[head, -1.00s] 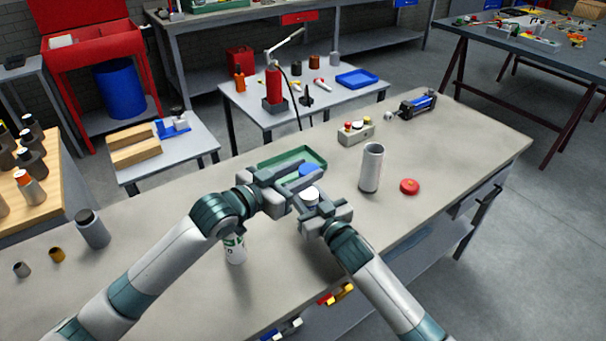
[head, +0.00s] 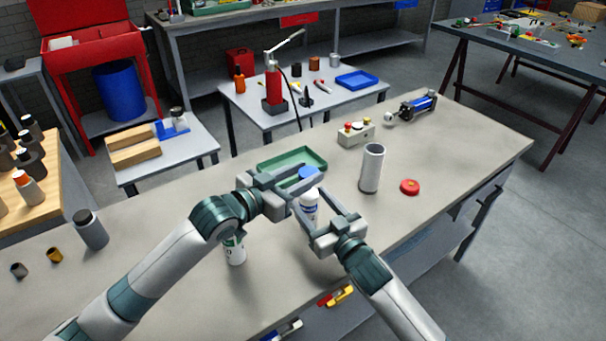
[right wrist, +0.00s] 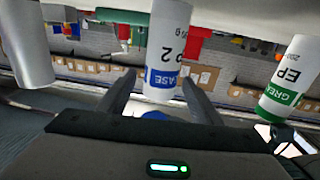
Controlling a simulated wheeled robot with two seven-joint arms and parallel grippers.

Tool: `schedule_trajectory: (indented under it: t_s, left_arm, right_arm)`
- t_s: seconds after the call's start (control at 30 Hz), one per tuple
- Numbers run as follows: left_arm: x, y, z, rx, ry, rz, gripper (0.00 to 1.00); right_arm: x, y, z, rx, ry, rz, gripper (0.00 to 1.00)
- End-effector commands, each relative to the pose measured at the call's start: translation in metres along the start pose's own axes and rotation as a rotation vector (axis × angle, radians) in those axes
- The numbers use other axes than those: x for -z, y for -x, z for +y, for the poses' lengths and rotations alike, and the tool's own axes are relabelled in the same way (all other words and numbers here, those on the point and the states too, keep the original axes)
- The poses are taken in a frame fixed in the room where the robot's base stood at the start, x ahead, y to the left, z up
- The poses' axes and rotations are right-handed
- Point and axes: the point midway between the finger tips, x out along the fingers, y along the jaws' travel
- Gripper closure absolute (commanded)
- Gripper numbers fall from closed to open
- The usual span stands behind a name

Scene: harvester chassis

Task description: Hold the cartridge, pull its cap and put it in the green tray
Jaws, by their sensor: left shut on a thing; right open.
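A white cartridge with a blue label (head: 309,209) is upright near the middle of the bench, below my left gripper. My left gripper (head: 308,179) is shut on its blue cap (head: 307,172); a finger hides the join, so I cannot tell whether cap and cartridge touch. My right gripper (head: 316,202) is open, its fingers on either side of the cartridge. The right wrist view shows the cartridge (right wrist: 163,50) upside down beyond the open fingers (right wrist: 155,90), with some blue (right wrist: 155,115) beneath it. The green tray (head: 318,156) lies just behind my left gripper.
A white cartridge with a green label (head: 235,250) stands left of the right gripper. A grey tube (head: 371,168) and red lid (head: 410,187) are to the right. A button box (head: 356,134) stands behind. The bench's front right is clear.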

Motion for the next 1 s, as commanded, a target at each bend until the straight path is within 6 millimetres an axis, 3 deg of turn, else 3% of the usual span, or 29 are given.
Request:
schedule_trajectory:
  t_s: [0.2,0.4,1.0]
  left_arm:
    - [-0.009,-0.001,0.0,0.0,0.0,0.0,0.91]
    - [-0.012,-0.002,0.0,0.0,0.0,0.0,0.91]
    - [-0.012,-0.002,0.0,0.0,0.0,0.0,0.91]
  right_arm:
    - [-0.002,0.04,0.0,0.0,-0.001,-0.001,0.41]
    - [-0.001,0.061,0.0,0.0,0.0,0.0,0.41]
    - [0.0,0.067,0.0,0.0,0.0,0.0,0.41]
